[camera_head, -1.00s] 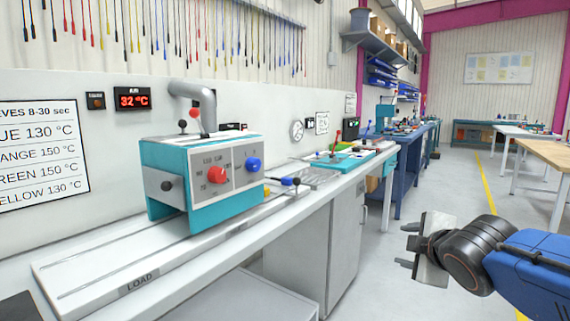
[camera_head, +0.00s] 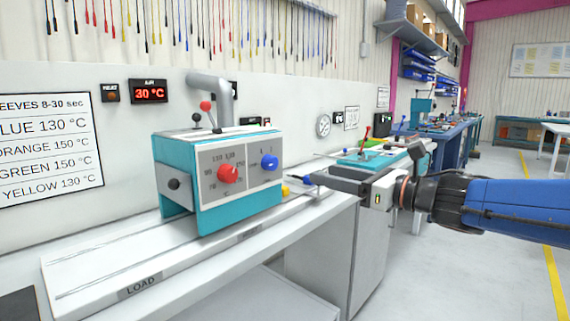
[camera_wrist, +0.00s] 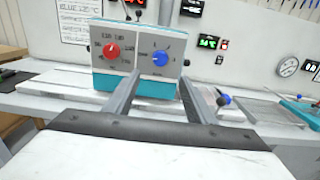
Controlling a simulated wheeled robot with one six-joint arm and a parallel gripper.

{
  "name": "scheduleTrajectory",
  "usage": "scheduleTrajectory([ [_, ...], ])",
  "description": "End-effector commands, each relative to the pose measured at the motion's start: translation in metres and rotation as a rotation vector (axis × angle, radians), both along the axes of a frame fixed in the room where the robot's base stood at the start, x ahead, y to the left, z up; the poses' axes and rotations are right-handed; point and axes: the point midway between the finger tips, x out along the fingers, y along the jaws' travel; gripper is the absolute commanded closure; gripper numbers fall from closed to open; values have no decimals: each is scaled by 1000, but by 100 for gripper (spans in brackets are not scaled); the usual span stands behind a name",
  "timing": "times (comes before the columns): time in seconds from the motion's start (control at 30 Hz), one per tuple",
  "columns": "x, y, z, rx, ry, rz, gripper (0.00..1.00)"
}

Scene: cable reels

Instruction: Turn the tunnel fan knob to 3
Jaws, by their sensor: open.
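The teal and grey tunnel box (camera_head: 172,150) stands on the bench. Its front panel carries a red knob (camera_head: 228,174) on a numbered dial at left and a blue knob (camera_head: 269,162) at right, with a smaller dial around it. In the wrist view the blue knob (camera_wrist: 160,58) appears straight ahead, beyond and between my fingers; its marks are too small to read surely. My gripper (camera_wrist: 160,80) is open and empty, its fingers pointing at the panel. In the head view it is right of the box, apart from the knob.
A blue-handled lever (camera_head: 308,180) and a yellow knob (camera_head: 285,190) sit right of the box. The bent pipe (camera_head: 222,100) and ball-topped levers (camera_head: 206,106) rise above it. A red AIR display (camera_head: 149,91) hangs on the wall. The bench's LOAD end (camera_head: 140,285) is clear.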

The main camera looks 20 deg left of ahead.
Motion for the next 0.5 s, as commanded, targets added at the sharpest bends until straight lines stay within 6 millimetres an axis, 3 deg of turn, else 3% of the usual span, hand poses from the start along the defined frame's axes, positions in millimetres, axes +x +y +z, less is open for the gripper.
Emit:
scheduleTrajectory([
  [0.5, 33, 81, -1, 1, 6, -1, 50],
])
